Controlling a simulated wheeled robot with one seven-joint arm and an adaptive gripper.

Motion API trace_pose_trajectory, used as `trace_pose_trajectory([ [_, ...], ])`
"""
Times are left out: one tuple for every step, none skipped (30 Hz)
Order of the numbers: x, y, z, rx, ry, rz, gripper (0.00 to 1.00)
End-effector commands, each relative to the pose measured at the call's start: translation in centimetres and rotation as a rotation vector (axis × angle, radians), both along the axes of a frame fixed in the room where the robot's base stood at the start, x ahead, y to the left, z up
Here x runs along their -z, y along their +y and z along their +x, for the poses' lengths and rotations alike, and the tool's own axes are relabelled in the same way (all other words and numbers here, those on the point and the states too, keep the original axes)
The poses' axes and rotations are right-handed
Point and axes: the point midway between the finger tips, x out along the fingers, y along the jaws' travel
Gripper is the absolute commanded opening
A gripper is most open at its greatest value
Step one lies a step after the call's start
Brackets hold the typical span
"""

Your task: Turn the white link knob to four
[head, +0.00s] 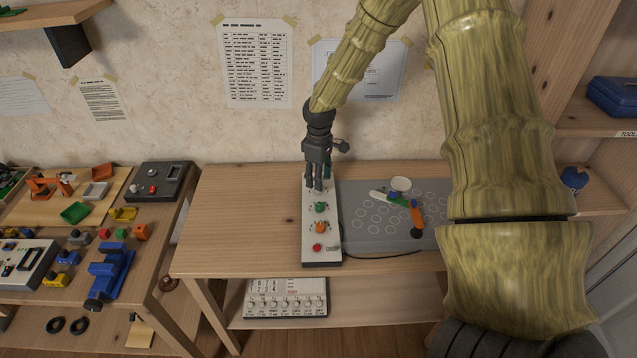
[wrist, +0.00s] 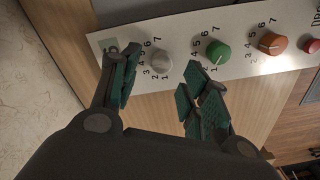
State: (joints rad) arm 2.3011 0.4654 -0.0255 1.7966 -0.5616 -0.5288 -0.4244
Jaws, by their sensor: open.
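The white panel (head: 308,228) lies on the wooden table; it also shows in the wrist view (wrist: 120,35). The white knob (wrist: 161,62) sits at one end of the panel, with numbers from 1 to 7 printed around it. Its pointer is too faint to read. My gripper (head: 317,183) points down over the far end of the panel and mostly hides the white knob in the head view. In the wrist view my gripper (wrist: 163,75) is open, with one finger left of the white knob and the other to its lower right. I see no clear contact.
On the same panel are a green knob (wrist: 217,52), an orange knob (wrist: 272,43) and a red button (head: 317,247). The table left of the panel is clear.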

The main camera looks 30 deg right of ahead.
Motion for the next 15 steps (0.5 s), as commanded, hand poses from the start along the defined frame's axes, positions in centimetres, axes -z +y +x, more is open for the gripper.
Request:
trace_pose_trajectory([
  [-1.0, 0.0, 0.1, 0.0, -0.002, 0.0, 0.46],
  [-1.5, 0.0, 0.1, 0.001, -0.002, 0.0, 0.46],
  [-2.2, 0.0, 0.1, 0.001, -0.003, 0.001, 0.46],
  [-2.6, 0.0, 0.1, 0.001, -0.003, 0.001, 0.46],
  [-3.1, 0.0, 0.1, 0.0, -0.002, 0.0, 0.46],
  [-3.8, 0.0, 0.1, -0.001, -0.002, 0.0, 0.46],
  [-4.3, 0.0, 0.1, -0.001, -0.002, 0.0, 0.46],
  [-4.7, 0.0, 0.1, -0.001, -0.002, 0.0, 0.46],
  [-5.4, -0.1, 0.1, 0.0, -0.002, 0.0, 0.46],
  [-5.8, -0.1, 0.1, 0.0, -0.002, 0.0, 0.46],
  [-6.2, -0.1, 0.1, 0.001, -0.001, 0.001, 0.46],
  [-6.7, -0.1, 0.1, 0.001, -0.002, 0.001, 0.46],
  [-7.0, -0.1, 0.1, 0.001, -0.002, 0.0, 0.46],
  [-7.3, -0.1, 0.2, 0.001, -0.002, 0.0, 0.46],
  [-7.7, -0.2, 0.1, 0.001, -0.002, 0.0, 0.46],
])
